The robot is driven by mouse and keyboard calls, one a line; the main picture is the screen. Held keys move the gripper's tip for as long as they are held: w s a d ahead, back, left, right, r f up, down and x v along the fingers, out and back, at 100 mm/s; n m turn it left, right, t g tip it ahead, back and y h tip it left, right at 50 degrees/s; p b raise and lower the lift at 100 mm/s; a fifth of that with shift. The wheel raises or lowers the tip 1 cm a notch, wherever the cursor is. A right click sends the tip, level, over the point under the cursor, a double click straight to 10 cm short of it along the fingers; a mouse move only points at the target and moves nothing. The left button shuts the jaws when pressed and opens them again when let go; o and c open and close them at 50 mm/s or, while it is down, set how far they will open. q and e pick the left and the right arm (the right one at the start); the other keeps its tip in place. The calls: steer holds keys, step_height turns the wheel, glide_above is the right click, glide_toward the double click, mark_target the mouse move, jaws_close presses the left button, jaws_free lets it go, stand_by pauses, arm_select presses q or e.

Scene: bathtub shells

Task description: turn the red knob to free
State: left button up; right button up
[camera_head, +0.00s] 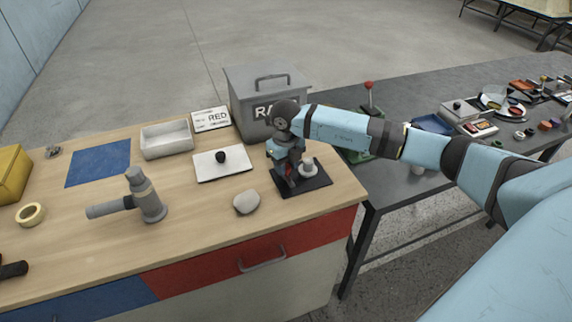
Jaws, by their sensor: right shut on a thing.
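My right gripper (287,172) points down over a black plate (316,186) near the right end of the wooden bench. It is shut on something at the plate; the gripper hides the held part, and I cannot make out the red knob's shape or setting. A pale grey upright piece (309,168) stands on the same plate just right of the gripper. My left gripper is not in view.
A white plate with a black knob (220,156), a grey stone (246,202) and a grey pipe fitting (151,204) lie to the left. A large grey lidded box (247,100) stands close behind my gripper. A red-balled lever (369,85) stands on the dark table.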

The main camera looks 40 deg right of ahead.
steer(key=shift+m, duration=0.3)
steer(key=o, duration=0.9)
steer(key=shift+o, duration=0.2)
step_height(320, 180, up, 14)
steer(key=b, duration=0.1)
steer(key=shift+f, duration=0.15)
